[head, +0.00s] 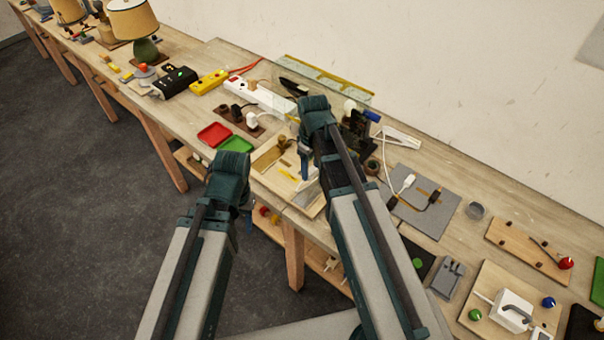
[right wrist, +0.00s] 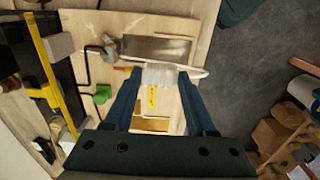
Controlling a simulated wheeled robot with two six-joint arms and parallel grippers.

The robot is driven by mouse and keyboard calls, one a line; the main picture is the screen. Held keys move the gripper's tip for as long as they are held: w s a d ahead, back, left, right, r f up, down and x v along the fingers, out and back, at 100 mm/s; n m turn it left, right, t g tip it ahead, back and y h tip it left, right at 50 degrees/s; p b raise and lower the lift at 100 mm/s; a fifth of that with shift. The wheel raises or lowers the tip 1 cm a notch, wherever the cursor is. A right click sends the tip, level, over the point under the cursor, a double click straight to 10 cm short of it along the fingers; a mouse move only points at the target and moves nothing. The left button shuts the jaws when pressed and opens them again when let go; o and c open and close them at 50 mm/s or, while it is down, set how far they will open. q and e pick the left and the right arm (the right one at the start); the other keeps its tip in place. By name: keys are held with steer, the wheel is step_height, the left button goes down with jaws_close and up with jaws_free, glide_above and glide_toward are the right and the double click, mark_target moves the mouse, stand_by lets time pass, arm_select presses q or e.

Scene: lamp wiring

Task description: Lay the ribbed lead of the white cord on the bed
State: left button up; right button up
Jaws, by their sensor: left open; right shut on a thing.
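In the right wrist view my right gripper (right wrist: 158,90) is shut on the white cord (right wrist: 196,71), at a pale, faintly ribbed piece between the fingertips. This piece lies over a wooden board (right wrist: 190,28), close to a grey metal plate (right wrist: 157,48), which may be the bed. I cannot tell whether the cord touches it. In the head view my right gripper (head: 305,168) points down over the same board (head: 268,179). The cord's white plug (head: 407,182) lies on a grey mat (head: 434,214). My left gripper (head: 246,207) is open and empty, in front of the bench edge, mostly hidden by its wrist.
A red tray (head: 214,134) and a green tray (head: 236,145) lie left of the board. A white power strip (head: 262,97) and a clear screen (head: 300,75) stand behind. Black rods and a yellow bar (right wrist: 45,70) flank the board in the wrist view.

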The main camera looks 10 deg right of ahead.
steer(key=shift+f+b, duration=2.55)
steer(key=shift+f, duration=0.1)
steer(key=shift+f+b, duration=0.65)
steer(key=shift+b, duration=0.15)
steer(key=shift+f, duration=0.2)
steer(key=shift+f+b, duration=0.45)
steer(key=shift+b, duration=0.15)
steer(key=shift+f, duration=0.1)
steer(key=shift+f+b, duration=0.3)
steer(key=shift+b, duration=0.1)
steer(key=shift+f, duration=0.15)
